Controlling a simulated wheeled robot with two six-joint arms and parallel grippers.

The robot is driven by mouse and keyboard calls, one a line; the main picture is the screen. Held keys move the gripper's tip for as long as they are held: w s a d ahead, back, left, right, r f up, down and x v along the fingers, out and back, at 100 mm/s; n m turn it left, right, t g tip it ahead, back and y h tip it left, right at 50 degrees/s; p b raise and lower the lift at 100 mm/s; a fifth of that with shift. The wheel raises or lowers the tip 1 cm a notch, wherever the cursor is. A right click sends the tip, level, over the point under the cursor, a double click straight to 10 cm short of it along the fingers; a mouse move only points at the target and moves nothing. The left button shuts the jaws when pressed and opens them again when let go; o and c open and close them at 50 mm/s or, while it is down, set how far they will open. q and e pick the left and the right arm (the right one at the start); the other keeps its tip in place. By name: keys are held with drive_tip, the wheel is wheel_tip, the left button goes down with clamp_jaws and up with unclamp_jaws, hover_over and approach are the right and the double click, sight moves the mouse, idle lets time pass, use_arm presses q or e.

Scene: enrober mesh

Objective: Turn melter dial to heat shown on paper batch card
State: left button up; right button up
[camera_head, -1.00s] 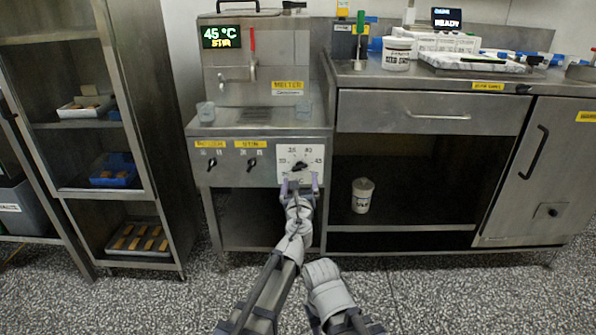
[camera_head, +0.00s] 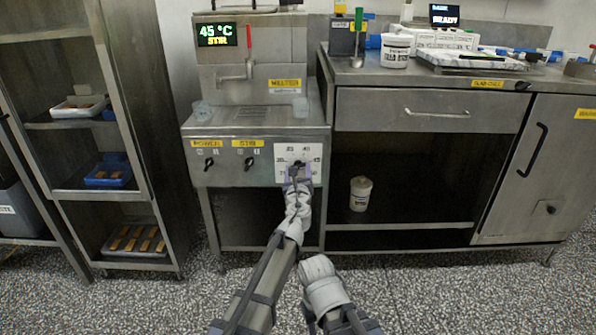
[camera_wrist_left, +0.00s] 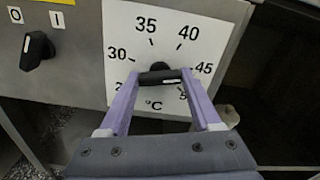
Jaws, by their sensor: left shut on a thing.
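The melter (camera_head: 262,125) is a steel unit with a green display (camera_head: 217,34) reading 45 °C and STIR. Its white dial plate (camera_wrist_left: 190,22) is marked 30, 35, 40, 45 and lower numbers partly hidden by my fingers. The black dial knob (camera_wrist_left: 160,75) lies nearly level, with a pale mark on its right half; I cannot tell exactly which number it points to. My left gripper (camera_head: 298,174) is shut on the knob, one purple finger at each end in the left wrist view (camera_wrist_left: 159,82). My right gripper is not visible, only its arm. I cannot make out the batch card.
Two black switches, the power switch (camera_head: 209,164) and stir switch (camera_head: 249,163), sit left of the dial. A red-handled tap (camera_head: 249,40) is above. A counter (camera_head: 425,77) with a white tub (camera_head: 395,50) stands right; a tray rack (camera_head: 95,130) stands left.

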use_arm(q)
drive_tip(key=c, duration=0.8)
drive_tip(key=shift+n, duration=9.8)
drive_tip(key=shift+s, duration=0.1)
drive_tip(key=o, duration=1.4)
